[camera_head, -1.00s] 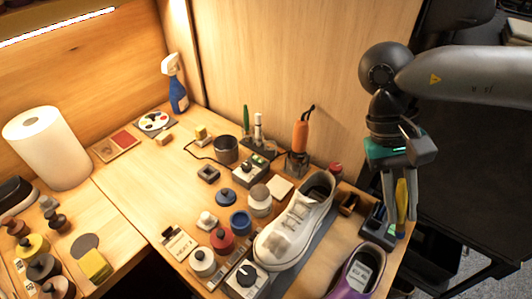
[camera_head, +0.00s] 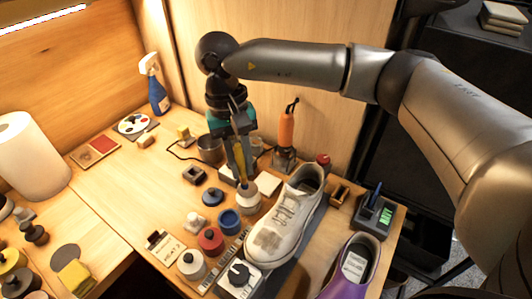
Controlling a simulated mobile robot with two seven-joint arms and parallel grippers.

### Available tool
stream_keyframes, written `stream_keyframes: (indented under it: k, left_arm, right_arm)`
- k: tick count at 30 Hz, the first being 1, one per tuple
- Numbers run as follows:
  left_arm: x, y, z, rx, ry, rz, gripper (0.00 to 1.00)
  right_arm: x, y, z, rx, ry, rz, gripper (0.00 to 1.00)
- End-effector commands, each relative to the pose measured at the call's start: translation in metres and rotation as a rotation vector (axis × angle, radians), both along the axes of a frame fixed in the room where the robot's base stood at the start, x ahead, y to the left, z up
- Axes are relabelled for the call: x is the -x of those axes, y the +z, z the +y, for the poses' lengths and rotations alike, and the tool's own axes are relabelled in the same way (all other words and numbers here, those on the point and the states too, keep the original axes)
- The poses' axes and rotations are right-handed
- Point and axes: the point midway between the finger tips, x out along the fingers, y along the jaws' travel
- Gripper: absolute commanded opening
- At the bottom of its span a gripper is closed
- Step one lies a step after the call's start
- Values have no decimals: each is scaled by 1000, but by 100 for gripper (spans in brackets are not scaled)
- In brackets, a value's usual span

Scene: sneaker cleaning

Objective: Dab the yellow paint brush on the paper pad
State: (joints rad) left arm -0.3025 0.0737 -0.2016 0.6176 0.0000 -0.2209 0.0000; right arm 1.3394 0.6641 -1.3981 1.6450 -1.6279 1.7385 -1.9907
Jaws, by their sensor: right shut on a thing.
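My right gripper (camera_head: 240,168) points down over the middle of the workbench, shut on the yellow paint brush (camera_head: 240,160). The brush is roughly upright, with its lower end just above or at the mouth of a white jar (camera_head: 247,199); I cannot tell whether it touches or dips in. A flat, pale square that looks like the paper pad (camera_head: 269,185) lies just right of the jar, beside the white sneaker. My left gripper is not in view.
A white sneaker (camera_head: 283,226) stands right of the jars, with a purple shoe (camera_head: 350,268) nearer. Blue (camera_head: 229,221) and red (camera_head: 210,241) jars stand left of it. An orange-handled tool (camera_head: 286,130) stands behind. The bench's left middle (camera_head: 130,195) is clear.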

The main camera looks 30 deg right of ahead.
Motion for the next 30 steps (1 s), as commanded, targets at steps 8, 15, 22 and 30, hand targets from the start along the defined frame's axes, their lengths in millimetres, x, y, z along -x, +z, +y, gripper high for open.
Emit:
stream_keyframes:
  k: [8, 15, 22, 30]
  left_arm:
    - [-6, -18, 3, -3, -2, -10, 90]
    - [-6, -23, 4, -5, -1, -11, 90]
    - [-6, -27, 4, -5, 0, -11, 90]
    - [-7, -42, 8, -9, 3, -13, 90]
  right_arm:
    - [-41, -38, -58, -128, -263, -164, 0]
    - [-55, -48, -92, -166, -371, -245, 0]
    - [-57, -55, -96, -173, -385, -258, 0]
    - [-57, -79, -96, -171, -384, -255, 0]
